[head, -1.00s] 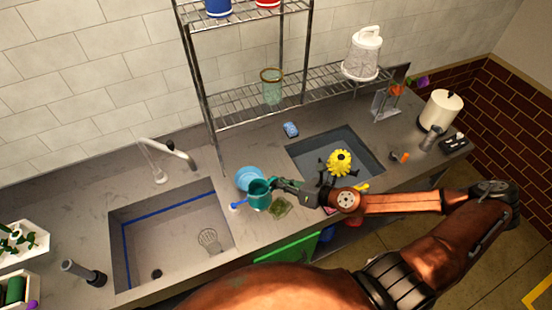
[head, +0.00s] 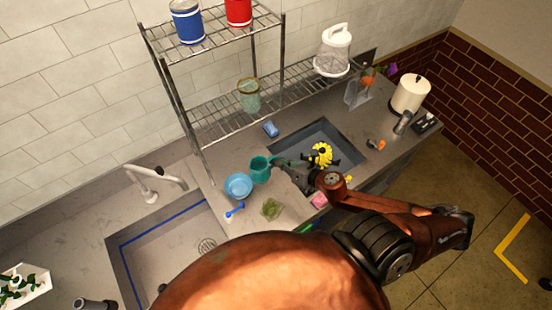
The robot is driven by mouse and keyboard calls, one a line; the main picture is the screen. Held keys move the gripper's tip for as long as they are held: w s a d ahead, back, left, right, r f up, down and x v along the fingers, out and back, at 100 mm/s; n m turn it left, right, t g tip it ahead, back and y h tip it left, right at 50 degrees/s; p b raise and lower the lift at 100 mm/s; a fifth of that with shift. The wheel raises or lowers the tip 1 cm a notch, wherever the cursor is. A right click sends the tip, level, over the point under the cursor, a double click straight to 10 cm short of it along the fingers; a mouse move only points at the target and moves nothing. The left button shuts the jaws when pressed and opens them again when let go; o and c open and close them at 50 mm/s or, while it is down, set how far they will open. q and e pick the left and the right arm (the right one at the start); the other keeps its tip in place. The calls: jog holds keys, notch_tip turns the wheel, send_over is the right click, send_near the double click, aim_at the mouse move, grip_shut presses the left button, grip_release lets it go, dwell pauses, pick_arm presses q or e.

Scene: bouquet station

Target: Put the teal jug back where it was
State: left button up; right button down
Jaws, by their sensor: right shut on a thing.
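The teal jug (head: 260,169) is on or just above the counter strip between the two sinks, to the right of a light blue bowl (head: 238,186). I cannot tell whether its base touches the counter. My right gripper (head: 276,166) comes from the right and is shut on the jug's right side; the fingertips are partly hidden. My left gripper is out of view.
A blue scrubber brush (head: 234,211), a green sponge (head: 271,208) and a pink item (head: 319,200) lie near the front. A blue sponge (head: 270,129) lies behind. The right sink (head: 330,140) holds a yellow flower (head: 322,154). A wire rack (head: 215,120) stands behind.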

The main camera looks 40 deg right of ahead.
jog(key=w+d+f, duration=0.6)
jog(key=d+f, duration=0.1)
jog(key=f, duration=0.4)
jog(key=shift+w+d, duration=0.3)
jog(key=shift+f, duration=0.15)
jog(key=c, duration=2.5)
grip_release()
jog(key=shift+f, duration=0.1)
jog(key=o, duration=0.4)
